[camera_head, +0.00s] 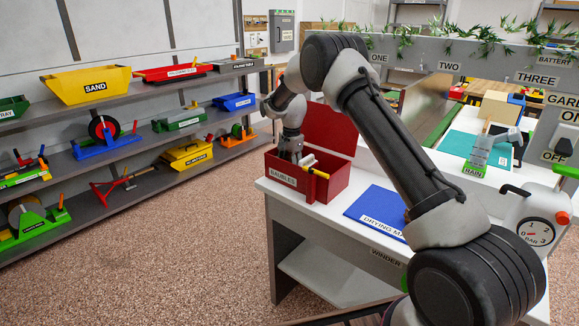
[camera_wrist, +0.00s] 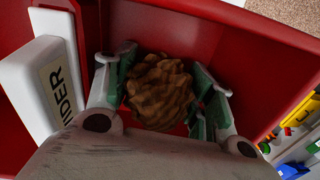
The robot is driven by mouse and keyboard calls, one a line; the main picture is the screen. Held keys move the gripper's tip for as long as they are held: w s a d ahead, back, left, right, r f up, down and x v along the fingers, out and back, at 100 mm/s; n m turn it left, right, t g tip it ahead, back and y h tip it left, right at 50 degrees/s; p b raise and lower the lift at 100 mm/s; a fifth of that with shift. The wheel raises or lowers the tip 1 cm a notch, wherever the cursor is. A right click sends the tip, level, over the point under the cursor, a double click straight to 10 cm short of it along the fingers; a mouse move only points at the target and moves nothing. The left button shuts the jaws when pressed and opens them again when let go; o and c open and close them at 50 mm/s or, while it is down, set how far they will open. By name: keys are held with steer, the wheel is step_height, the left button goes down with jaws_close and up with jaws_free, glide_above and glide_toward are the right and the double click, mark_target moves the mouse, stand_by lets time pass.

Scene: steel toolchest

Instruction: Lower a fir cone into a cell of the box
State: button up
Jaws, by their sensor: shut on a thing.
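The red box (camera_head: 325,185), labelled BAUBLES, stands on the white table with its lid (camera_head: 328,128) raised at the back. My gripper (camera_head: 291,157) points down into the left part of the box. In the wrist view the brown fir cone (camera_wrist: 158,92) sits between the green-padded fingers, which are shut on it. Red box walls (camera_wrist: 200,28) surround it there. The cone is hidden in the head view. I cannot tell whether the cone touches the box floor, and the cell edges are largely hidden.
A white block (camera_wrist: 42,85) with a label ending NDER lies close left of the fingers in the wrist view. A blue drying mat (camera_head: 378,208) lies right of the box on the white table (camera_head: 300,212). Shelves (camera_head: 140,160) with toys stand at left.

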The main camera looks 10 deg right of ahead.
steer(key=shift+f, duration=0.2)
steer(key=o, duration=1)
